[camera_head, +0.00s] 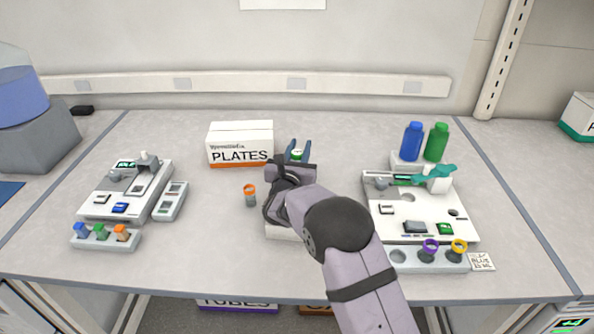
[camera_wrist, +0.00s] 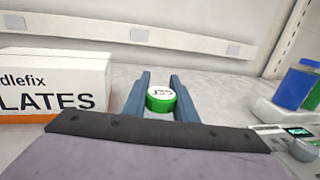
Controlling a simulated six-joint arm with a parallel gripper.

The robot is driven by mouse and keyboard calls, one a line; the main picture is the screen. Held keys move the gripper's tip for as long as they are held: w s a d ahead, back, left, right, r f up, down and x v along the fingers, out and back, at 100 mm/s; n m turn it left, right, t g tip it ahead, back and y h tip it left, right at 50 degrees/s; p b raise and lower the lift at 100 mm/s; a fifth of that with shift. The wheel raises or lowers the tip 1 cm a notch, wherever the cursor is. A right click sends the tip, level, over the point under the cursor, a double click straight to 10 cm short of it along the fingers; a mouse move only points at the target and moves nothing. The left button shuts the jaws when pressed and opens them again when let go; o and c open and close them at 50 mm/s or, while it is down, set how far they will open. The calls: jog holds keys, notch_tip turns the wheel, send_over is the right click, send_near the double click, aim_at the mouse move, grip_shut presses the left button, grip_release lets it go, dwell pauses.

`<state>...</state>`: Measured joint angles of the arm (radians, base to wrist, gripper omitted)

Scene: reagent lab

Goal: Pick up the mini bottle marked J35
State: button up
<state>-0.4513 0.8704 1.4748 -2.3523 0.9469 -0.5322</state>
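A mini bottle with a green-banded cap and a white top (camera_wrist: 160,93) is between the two blue fingers of my gripper (camera_wrist: 160,100) in the wrist view. The dark marking on the top appears to read J35, turned around. The cap fills most of the gap between the fingers; I cannot tell whether they press on it. In the head view my gripper (camera_head: 298,150) is right of the PLATES box, with the green and white cap (camera_head: 296,155) between its fingers. The bottle's body is hidden by the gripper and wrist.
The PLATES box (camera_head: 240,146) stands close on the left. An orange-capped vial (camera_head: 250,195) stands in front of it. A white instrument (camera_head: 415,220), with blue (camera_head: 411,142) and green (camera_head: 436,142) bottles behind, is to the right. Another instrument (camera_head: 125,190) is at left.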

grip_shut()
